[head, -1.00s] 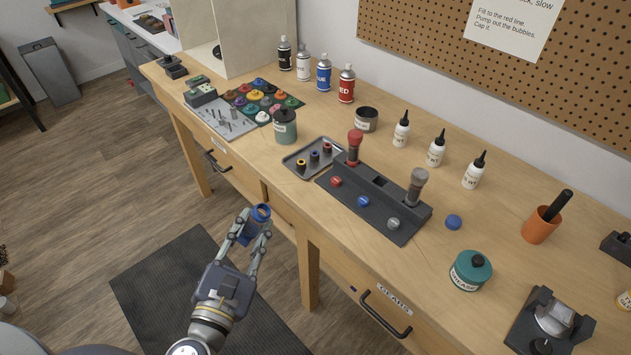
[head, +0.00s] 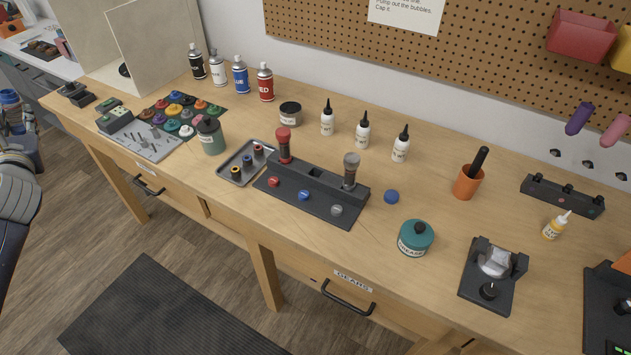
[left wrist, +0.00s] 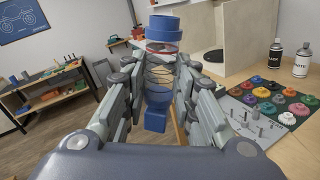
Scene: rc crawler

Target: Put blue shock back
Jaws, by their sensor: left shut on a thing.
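The blue shock (left wrist: 162,28) is between the fingers of my left gripper (left wrist: 158,85) in the left wrist view, its wide blue cap up and its coil between the pads. In the head view my left gripper (head: 12,125) is at the far left edge, partly cut off, with a blue end showing on top, away from the bench. The dark shock stand (head: 340,212) sits on the bench. A red-topped shock (head: 284,146) and a grey-topped shock (head: 350,171) stand in it, with an empty middle slot (head: 315,173) between them. My right gripper is out of view.
White dropper bottles (head: 363,132) stand behind. A green jar (head: 210,138) is further left. Bare bench lies before the stand.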

